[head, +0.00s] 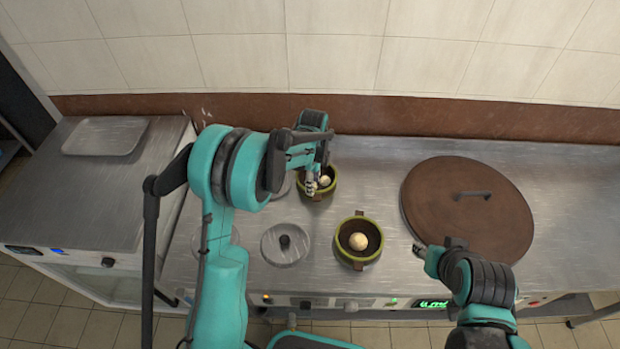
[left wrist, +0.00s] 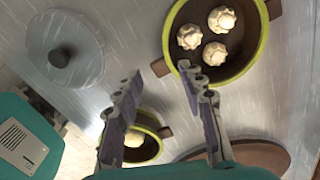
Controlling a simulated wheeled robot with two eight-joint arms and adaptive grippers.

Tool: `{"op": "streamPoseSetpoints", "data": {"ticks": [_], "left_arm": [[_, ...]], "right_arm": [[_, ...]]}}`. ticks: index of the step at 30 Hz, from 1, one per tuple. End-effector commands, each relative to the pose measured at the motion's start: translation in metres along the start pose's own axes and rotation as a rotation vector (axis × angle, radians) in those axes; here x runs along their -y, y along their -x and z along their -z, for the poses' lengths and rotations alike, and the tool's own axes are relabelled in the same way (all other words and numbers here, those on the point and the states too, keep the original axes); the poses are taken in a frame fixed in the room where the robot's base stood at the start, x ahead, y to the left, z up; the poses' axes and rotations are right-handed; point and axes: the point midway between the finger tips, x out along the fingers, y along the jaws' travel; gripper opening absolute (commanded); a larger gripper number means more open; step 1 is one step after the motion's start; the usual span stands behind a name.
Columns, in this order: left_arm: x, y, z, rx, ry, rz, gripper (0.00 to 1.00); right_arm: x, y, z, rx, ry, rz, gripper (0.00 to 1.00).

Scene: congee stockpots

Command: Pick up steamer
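Two green-rimmed brown steamers stand on the metal counter. The back steamer (head: 332,188) is partly hidden by my left gripper (head: 313,183) in the head view. In the left wrist view the back steamer (left wrist: 263,45) appears at the upper right, with three pale buns showing. The front steamer (head: 342,243) holds a pale bun and also shows low in the left wrist view (left wrist: 155,148). My left gripper's fingers (left wrist: 160,75) are spread and empty, with the tips beside the back steamer's rim. My right gripper (head: 420,250) is by the big lid's front edge; its opening is unclear.
A large brown round lid (head: 440,205) covers the counter's right part. A small metal lid with a black knob (head: 285,243) lies left of the front steamer. A metal tray (head: 105,136) is on the left unit. The tiled wall bounds the back.

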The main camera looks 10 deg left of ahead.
Motion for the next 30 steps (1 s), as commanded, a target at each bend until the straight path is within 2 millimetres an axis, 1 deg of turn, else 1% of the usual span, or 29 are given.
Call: {"op": "streamPoseSetpoints", "data": {"ticks": [1,3,10,16,19,24,25,26,27,29,30], "left_arm": [[0.0,-0.007,0.0,0.0,-0.003,-0.001,0.4],[0.0,-0.016,0.0,0.0,-0.002,-0.001,0.4],[0.001,-0.038,0.002,0.0,-0.001,0.0,0.4],[0.002,-0.07,0.004,0.0,0.0,0.0,0.4],[0.002,-0.075,0.004,0.0,0.0,0.001,0.4],[0.002,-0.074,0.004,0.0,0.001,0.001,0.4],[0.002,-0.074,0.004,0.0,0.001,0.001,0.35],[0.002,-0.074,0.004,0.0,0.001,0.001,0.27],[0.002,-0.074,0.004,0.0,0.001,0.001,0.16],[0.002,-0.074,0.004,0.0,0.001,0.001,0.0],[0.002,-0.074,0.004,0.0,0.001,0.001,0.0]], "right_arm": [[0.0,-0.003,-0.002,0.0,0.0,0.0,0.4],[0.0,-0.005,-0.004,0.0,0.0,0.0,0.4],[0.0,-0.013,-0.01,0.0,0.0,0.0,0.4],[0.0,-0.025,-0.018,0.0,0.0,0.0,0.4],[0.0,-0.026,-0.019,0.0,0.0,0.0,0.4],[0.0,-0.025,-0.018,0.0,0.0,0.0,0.4],[0.0,-0.025,-0.018,0.0,0.0,0.0,0.4],[0.0,-0.025,-0.018,0.0,0.0,0.0,0.4],[0.0,-0.025,-0.018,0.0,0.0,0.0,0.4],[0.0,-0.025,-0.018,0.0,0.0,0.0,0.4],[0.0,-0.025,-0.018,0.0,0.0,0.0,0.4]]}}
